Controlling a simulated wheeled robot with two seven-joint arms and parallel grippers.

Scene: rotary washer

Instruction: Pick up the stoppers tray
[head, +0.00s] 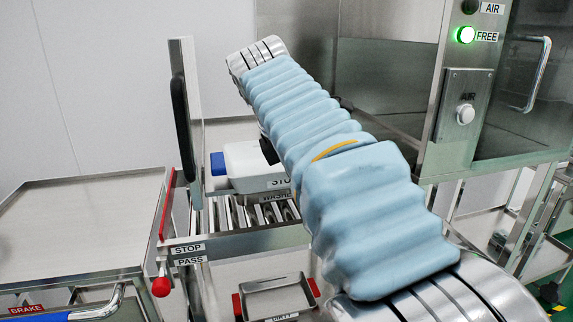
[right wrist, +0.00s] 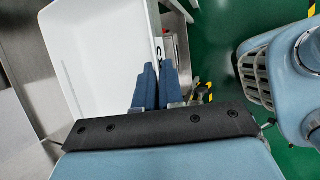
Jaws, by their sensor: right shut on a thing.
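The stoppers tray (head: 250,160) is a white, open tray in the middle of the head view, above a metal rack. A label starting "STO" shows near its front, partly hidden by my right arm. In the right wrist view the tray (right wrist: 95,60) fills the left side and looks empty where its inside shows. My right gripper (right wrist: 157,68), with two blue fingers, is shut on the tray's right-hand wall. In the head view my blue-sleeved right arm covers the tray's right end and the fingers. My left gripper is in neither view.
A metal rack (head: 232,213) with slots lies below the tray. A small blue block (head: 218,163) shows at the tray's left end. An upright panel (head: 186,120) with a black handle stands left. A metal dish (head: 278,298) is lower down, and a steel washer cabinet (head: 505,120) stands right.

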